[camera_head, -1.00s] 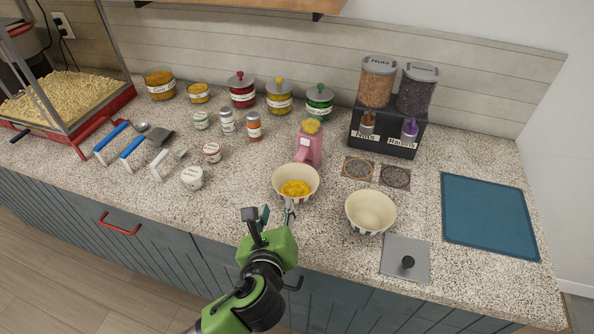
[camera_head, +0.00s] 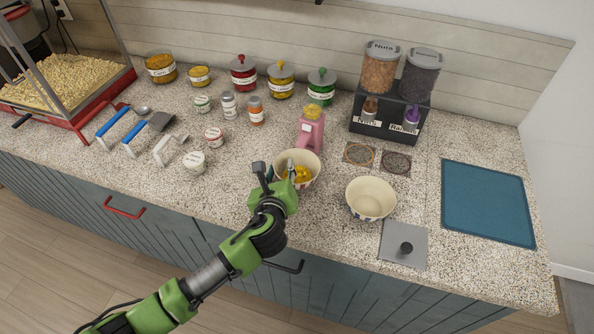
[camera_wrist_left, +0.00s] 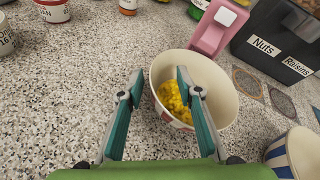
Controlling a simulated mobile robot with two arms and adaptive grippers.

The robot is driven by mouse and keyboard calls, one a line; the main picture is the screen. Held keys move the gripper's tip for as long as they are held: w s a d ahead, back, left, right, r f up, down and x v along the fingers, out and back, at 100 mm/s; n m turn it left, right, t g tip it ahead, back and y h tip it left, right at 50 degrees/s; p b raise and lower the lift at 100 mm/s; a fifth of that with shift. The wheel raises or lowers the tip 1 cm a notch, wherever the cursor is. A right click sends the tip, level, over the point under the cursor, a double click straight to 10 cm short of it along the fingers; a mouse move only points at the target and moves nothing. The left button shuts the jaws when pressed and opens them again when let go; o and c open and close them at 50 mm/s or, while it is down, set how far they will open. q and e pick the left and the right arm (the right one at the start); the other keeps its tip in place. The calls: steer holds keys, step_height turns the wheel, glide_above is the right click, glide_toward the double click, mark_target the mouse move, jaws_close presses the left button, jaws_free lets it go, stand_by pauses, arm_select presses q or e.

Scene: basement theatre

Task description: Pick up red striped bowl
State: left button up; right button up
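The red striped bowl (camera_head: 313,160) stands upright on the counter with yellow pieces inside. In the left wrist view the bowl (camera_wrist_left: 222,86) shows a small red patch low on its outer wall. My left gripper (camera_head: 275,168) is at the bowl's left rim. In the left wrist view the gripper (camera_wrist_left: 159,82) is open, with one finger outside the rim and the other over the bowl's inside. The rim lies between the fingers; I cannot tell whether they touch it. My arm hides the bowl's near side in the head view. My right gripper is not in view.
A second cream bowl (camera_head: 371,198), blue-striped (camera_wrist_left: 297,155), stands to the right. A pink dispenser (camera_head: 311,131) is close behind the red striped bowl. A grey plate with a black knob (camera_head: 404,246) and a blue mat (camera_head: 488,203) lie further right. Small jars (camera_head: 194,163) stand left.

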arm_select(q)
steer(key=shift+x, duration=0.75)
jaws_close()
steer(key=shift+a, duration=0.1)
